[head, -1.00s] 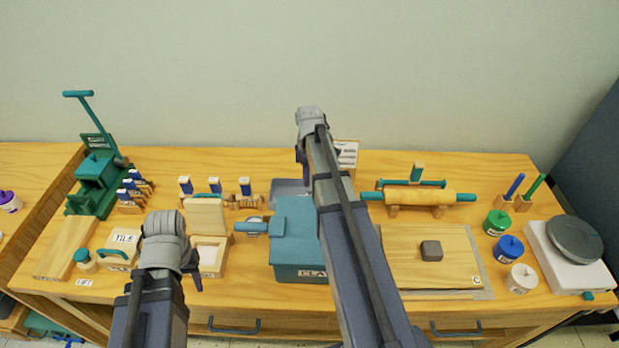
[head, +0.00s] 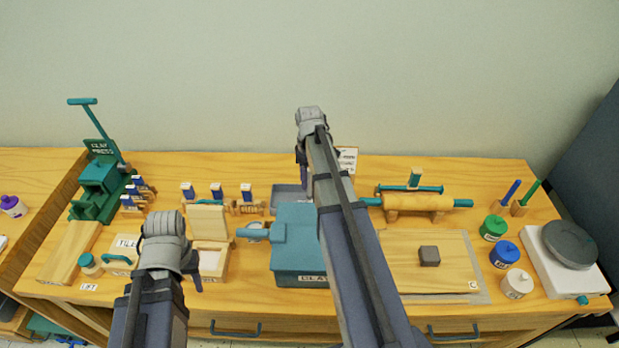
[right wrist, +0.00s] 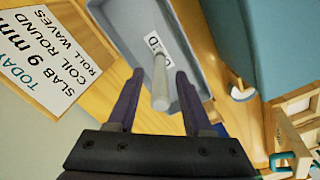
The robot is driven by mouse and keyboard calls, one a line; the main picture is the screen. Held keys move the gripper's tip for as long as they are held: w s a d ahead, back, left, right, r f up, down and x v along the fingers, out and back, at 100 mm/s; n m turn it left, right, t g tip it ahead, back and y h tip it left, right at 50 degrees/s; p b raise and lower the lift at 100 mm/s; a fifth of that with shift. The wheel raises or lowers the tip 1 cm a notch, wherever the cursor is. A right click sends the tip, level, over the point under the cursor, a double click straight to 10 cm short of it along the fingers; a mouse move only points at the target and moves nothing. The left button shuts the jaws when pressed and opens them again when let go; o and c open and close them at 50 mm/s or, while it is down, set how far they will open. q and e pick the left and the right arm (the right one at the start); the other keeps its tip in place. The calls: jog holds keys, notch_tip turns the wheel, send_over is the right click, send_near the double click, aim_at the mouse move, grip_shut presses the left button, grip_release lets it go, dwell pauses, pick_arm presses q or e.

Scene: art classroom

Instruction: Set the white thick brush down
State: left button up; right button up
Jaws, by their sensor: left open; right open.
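The white thick brush (right wrist: 160,82) shows in the right wrist view as a pale cylinder between the spread fingers of my right gripper (right wrist: 159,75). The fingers stand apart on both sides of it, with gaps. It is over or in a grey tray (right wrist: 187,68) with a white label; I cannot tell whether it touches the tray floor. In the head view the tray (head: 284,197) is partly hidden by my right arm, and the brush is not visible. My right gripper (head: 302,158) is above the back of the table. My left gripper (head: 194,274) is open and empty near the front left.
A teal clay box (head: 296,262) stands in front of the tray. A white text card (right wrist: 48,60) is beside the tray. A rolling pin (head: 420,202) and a board (head: 445,245) are to the right.

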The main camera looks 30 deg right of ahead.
notch_tip(320, 180, up, 10)
jog(key=p, duration=0.9)
jog(key=shift+f, duration=0.1)
jog(key=s+a, duration=0.5)
jog(key=a, duration=0.5)
jog(key=s+a, duration=0.6)
jog(key=a, duration=0.4)
jog(key=s+a+h, duration=0.1)
jog(key=s+a, duration=0.4)
jog(key=a, duration=0.5)
jog(key=shift+s+a+m, duration=0.25)
jog(key=shift+s+m, duration=0.05)
jog(key=shift+f+b, duration=0.55)
jog(key=shift+b, duration=0.15)
